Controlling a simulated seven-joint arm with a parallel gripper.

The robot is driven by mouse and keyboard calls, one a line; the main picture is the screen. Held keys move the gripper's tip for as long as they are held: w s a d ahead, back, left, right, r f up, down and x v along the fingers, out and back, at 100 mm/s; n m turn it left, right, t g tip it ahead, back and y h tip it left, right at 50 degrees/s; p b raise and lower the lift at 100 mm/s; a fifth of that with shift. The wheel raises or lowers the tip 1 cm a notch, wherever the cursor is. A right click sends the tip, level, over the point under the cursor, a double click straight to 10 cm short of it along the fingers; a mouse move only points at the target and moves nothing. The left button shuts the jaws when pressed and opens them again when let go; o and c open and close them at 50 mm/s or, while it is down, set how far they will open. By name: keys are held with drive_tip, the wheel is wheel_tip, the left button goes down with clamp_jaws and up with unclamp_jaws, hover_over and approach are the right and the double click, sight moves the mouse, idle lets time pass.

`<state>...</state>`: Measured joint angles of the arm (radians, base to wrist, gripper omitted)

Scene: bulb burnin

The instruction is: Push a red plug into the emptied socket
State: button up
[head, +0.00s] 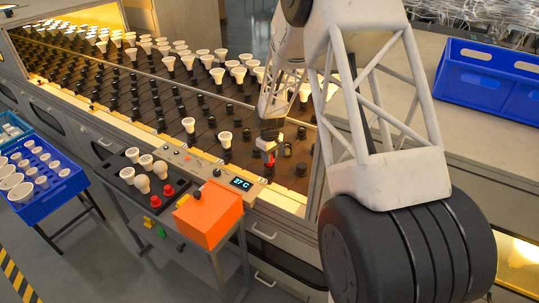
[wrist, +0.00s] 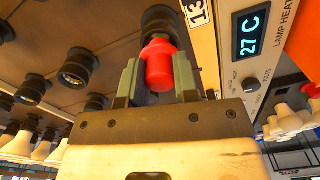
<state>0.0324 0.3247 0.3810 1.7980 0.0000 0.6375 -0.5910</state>
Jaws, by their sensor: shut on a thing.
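My gripper (wrist: 157,88) is shut on a red plug (wrist: 158,62), with one greenish finger on each side. The plug's narrower end points at a black socket (wrist: 161,20) just beyond it, beside the label 13. They overlap in the wrist view, so I cannot tell whether the plug is inside, touching or just short of the socket. In the head view my gripper (head: 268,140) is low over the near edge of the socket board, with the red plug (head: 268,156) at its tip. Two more red plugs (head: 168,190) stand on the cart.
The sloped board (head: 150,95) carries rows of black sockets, several with white bulbs (head: 225,139). A control panel (head: 241,184) reading 27 C borders it. The cart holds several bulbs (head: 142,183) and an orange box (head: 208,213). Blue crates stand left (head: 50,194) and right (head: 490,85).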

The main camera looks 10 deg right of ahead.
drive_tip(key=shift+f, duration=0.85)
drive_tip(key=o, duration=1)
drive_tip(key=shift+r, duration=0.2)
drive_tip(key=shift+r, duration=3.75)
